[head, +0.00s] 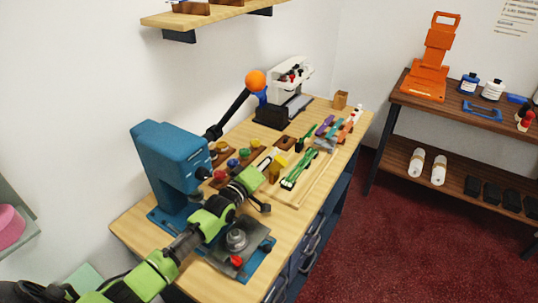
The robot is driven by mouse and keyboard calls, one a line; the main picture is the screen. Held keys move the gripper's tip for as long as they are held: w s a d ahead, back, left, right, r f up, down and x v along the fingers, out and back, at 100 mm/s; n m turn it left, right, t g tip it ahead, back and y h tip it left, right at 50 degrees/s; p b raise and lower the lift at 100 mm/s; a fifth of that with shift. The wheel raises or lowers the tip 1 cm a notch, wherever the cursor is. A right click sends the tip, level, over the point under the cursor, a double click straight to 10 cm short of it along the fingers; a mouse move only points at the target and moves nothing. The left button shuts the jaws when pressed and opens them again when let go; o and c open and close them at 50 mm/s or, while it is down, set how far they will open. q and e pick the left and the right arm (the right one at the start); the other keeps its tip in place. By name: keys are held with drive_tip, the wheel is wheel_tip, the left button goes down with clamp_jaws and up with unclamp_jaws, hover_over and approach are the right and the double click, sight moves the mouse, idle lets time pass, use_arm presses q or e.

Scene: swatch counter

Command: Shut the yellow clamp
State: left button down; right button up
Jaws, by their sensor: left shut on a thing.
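The yellow clamp (278,164) is a small yellow piece in the middle of the wooden counter, at the tip of my left gripper. My left gripper (268,163) reaches in from the lower left and is shut on the yellow clamp. The fingers hide part of it, and it is too small to tell how far its jaws are closed. My right gripper is not in view.
A green tool (298,170) lies just right of the yellow clamp. A blue machine (170,160) stands left of my arm, with a black lever topped by an orange ball (256,81). Several coloured tools lie farther back. A white-topped machine (287,85) stands behind.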

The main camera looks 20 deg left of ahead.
use_arm(q)
drive_tip(key=shift+d+f+m, duration=0.1)
drive_tip(key=shift+d+m, duration=0.25)
drive_tip(key=shift+m, duration=0.25)
drive_tip(key=c, duration=2.1)
unclamp_jaws()
